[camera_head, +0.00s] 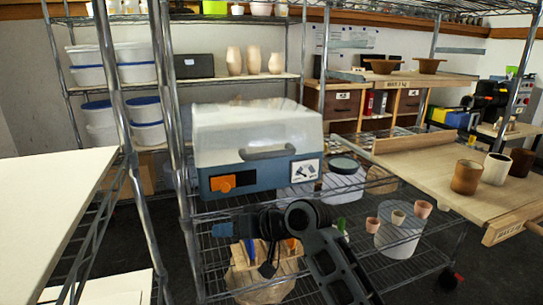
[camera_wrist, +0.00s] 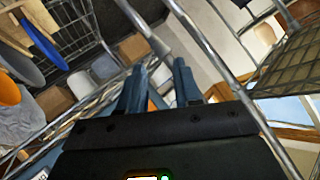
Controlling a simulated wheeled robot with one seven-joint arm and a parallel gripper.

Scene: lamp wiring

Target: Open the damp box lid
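The damp box (camera_head: 235,179) has a blue-grey base with an orange latch (camera_head: 222,184) at its left front. It stands on a wire rack shelf in the head view. Its whitish translucent lid (camera_head: 245,130) lies closed on the base, with a grey handle (camera_head: 268,152) on its front side. My gripper (camera_head: 222,230) is below and in front of the box, apart from it and its handle. In the wrist view, the two blue-grey fingers of my gripper (camera_wrist: 160,68) stand apart with nothing clearly held between them. I cannot clearly make out the box in that view.
Rack posts (camera_head: 172,150) rise close to the box's left. A wire shelf (camera_head: 400,265) lies below, carrying small terracotta pots (camera_head: 423,209) on a pale container. A wooden board (camera_head: 440,175) with cups is at right, a white tabletop (camera_head: 50,205) at left.

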